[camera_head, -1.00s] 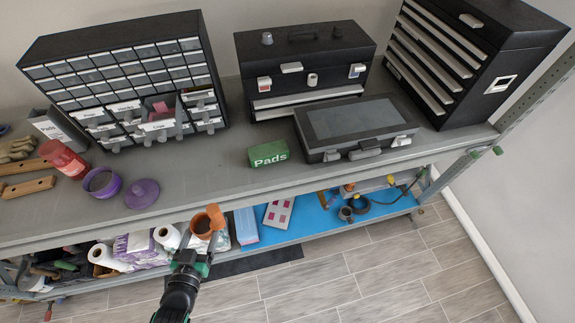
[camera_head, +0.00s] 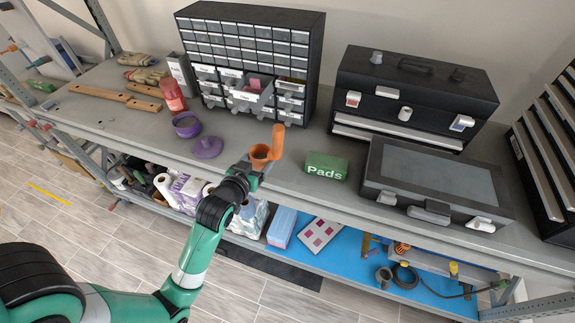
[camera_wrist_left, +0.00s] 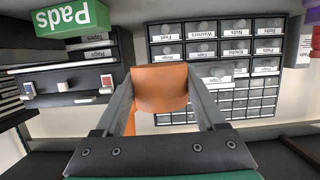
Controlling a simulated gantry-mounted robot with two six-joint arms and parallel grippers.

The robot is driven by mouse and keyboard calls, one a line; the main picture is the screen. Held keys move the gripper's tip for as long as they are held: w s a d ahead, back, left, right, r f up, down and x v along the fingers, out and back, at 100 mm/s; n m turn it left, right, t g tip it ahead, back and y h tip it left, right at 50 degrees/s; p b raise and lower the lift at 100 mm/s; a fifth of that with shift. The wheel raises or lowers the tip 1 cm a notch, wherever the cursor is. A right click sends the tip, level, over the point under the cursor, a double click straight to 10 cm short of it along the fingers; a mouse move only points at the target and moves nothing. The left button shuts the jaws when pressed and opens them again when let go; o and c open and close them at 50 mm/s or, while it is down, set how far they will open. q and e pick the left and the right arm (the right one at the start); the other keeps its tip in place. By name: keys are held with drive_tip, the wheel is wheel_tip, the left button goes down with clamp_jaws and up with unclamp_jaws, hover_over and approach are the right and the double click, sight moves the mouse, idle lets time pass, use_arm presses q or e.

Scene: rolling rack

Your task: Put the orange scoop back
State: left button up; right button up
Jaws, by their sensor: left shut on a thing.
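The orange scoop (camera_head: 260,154) has a round cup and a handle (camera_head: 278,140) that points up in the head view. My left gripper (camera_head: 250,172) is shut on its cup and holds it by the worktop's front edge. In the left wrist view the scoop (camera_wrist_left: 160,86) sits between both fingers (camera_wrist_left: 160,100). Beyond it stands the drawer cabinet (camera_head: 308,58), which also shows upside down in the wrist view (camera_wrist_left: 222,112). One labelled drawer (camera_head: 250,97) is pulled out, with something pink inside. My right gripper is out of view.
A green Pads box (camera_head: 326,166) lies right of the scoop, near a grey case (camera_head: 430,175) and black toolbox (camera_head: 410,95). The worktop is clear between the cabinet and Pads box.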

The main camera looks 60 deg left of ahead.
use_arm(q)
drive_tip(key=w+a+f+b, duration=0.2)
drive_tip(key=w+f+b, duration=0.1)
drive_tip(key=w, duration=0.2)
hover_over(286, 166)
wheel_tip(286, 166, down, 6)
drive_tip(key=shift+s+r+b, duration=0.15)
drive_tip(key=shift+r+b, duration=0.1)
drive_tip(key=shift+b, duration=0.15)
drive_tip(key=shift+w+f, duration=0.2)
drive_tip(key=shift+f, duration=1.55)
drive_tip(key=shift+f, duration=0.15)
drive_tip(key=o, duration=1.4)
drive_tip(key=shift+r, duration=0.2)
drive_tip(key=v, duration=1.2)
drive_tip(key=shift+p, duration=0.35)
